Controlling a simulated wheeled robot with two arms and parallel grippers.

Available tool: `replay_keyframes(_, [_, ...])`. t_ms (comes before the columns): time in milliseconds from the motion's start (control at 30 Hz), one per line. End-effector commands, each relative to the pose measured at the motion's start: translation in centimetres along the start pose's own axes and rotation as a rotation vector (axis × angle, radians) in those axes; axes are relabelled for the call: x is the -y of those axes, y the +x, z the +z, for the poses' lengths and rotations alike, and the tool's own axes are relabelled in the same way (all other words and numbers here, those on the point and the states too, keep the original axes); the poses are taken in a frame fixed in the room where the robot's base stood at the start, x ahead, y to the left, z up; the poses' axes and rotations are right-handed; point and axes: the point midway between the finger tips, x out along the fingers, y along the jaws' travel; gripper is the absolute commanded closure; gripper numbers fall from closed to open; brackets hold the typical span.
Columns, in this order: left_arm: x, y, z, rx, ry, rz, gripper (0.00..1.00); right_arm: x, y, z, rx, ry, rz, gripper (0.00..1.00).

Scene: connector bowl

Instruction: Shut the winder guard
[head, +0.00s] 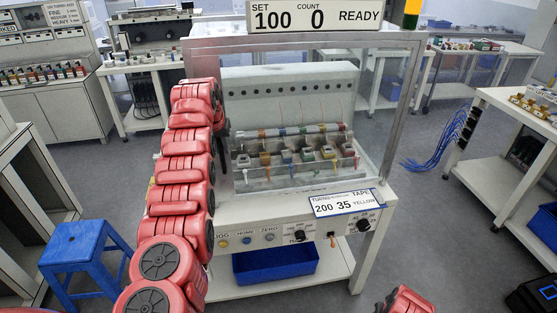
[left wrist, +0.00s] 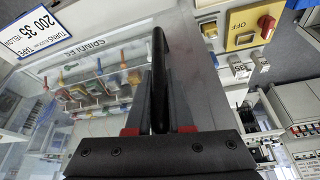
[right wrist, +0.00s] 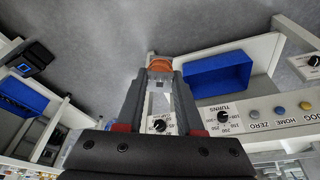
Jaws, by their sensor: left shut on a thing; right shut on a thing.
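The winder guard (head: 300,80) is a clear pane in a grey frame over the row of spindles (head: 295,155). I cannot tell from here whether it is fully closed. My left gripper (head: 223,128), mostly hidden behind my red arm in the head view, is at the guard's left side. In the left wrist view the left gripper (left wrist: 159,125) is shut on an upright black handle (left wrist: 158,70) beside the guard's grey frame edge. My right gripper (right wrist: 160,80) is shut on an orange-capped thing (right wrist: 160,65); it is out of the head view.
The front panel carries dials (head: 363,226) and buttons, with a tape label (head: 345,203) above. A blue bin (head: 275,264) sits on the shelf below. A blue stool (head: 85,260) stands at the left. Another bench (head: 500,105) stands to the right across open floor.

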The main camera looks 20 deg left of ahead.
Motion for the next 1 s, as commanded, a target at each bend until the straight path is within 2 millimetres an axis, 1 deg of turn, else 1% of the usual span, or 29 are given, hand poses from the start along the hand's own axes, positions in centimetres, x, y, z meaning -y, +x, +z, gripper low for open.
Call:
replay_keyframes(100, [0.08,0.12,-0.11,-0.006,0.0,0.002,1.0,-0.01,0.31,0.1,0.0,0.0,0.0,1.0])
replay_keyframes(500, [0.13,-0.26,-0.51,-0.018,0.0,0.001,1.0,0.0,0.25,0.08,0.0,0.0,0.0,1.0])
replay_keyframes(533, [0.13,-0.27,-0.53,-0.018,0.0,0.001,0.74,-0.01,0.25,0.08,0.0,0.0,0.0,1.0])
replay_keyframes(667, [0.17,-0.21,-0.42,-0.015,0.0,0.001,0.51,-0.01,0.24,0.08,0.0,0.0,0.0,1.0])
replay_keyframes(1000, [0.28,-0.11,-0.24,-0.009,-0.001,0.0,0.5,0.0,0.29,0.09,0.0,0.0,0.0,1.0])
